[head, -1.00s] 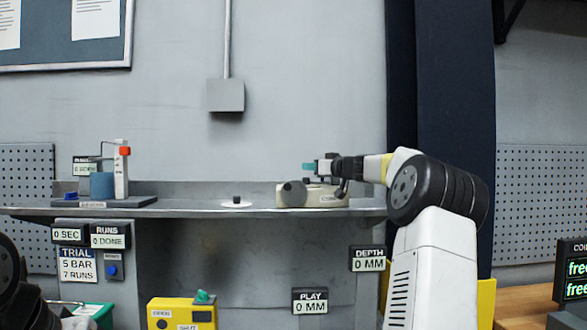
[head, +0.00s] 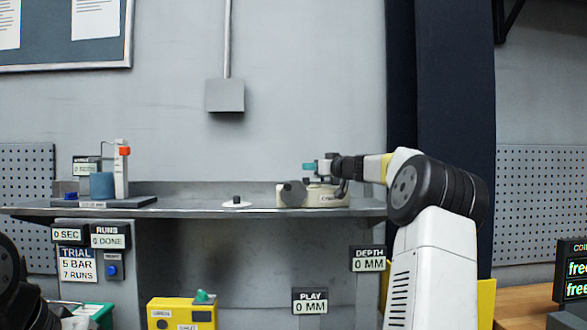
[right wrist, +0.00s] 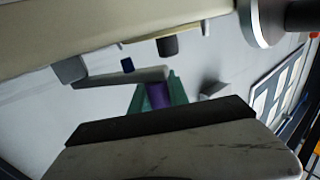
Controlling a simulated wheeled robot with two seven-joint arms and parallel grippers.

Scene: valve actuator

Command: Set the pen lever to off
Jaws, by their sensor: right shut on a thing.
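My right gripper (head: 309,167) reaches in from the right, over the cream device (head: 325,199) on the shelf. Its teal fingertips point left. In the right wrist view the teal fingers (right wrist: 178,88) are shut on a small purple piece (right wrist: 158,95); the cream body (right wrist: 100,30) fills the top of that view. I cannot tell whether the purple piece is the pen lever. A recorder-like unit with a blue drum (head: 102,186) and a red-marked white post (head: 124,170) stands at the left of the shelf. No label naming the pen lever is readable. My left gripper is not visible.
A white disc with a black knob (head: 236,203) lies on the shelf (head: 190,211) left of the cream device. A yellow box (head: 182,312) stands below. The signs for depth (head: 368,259) and play (head: 310,301) read 0 MM. The shelf's middle is mostly free.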

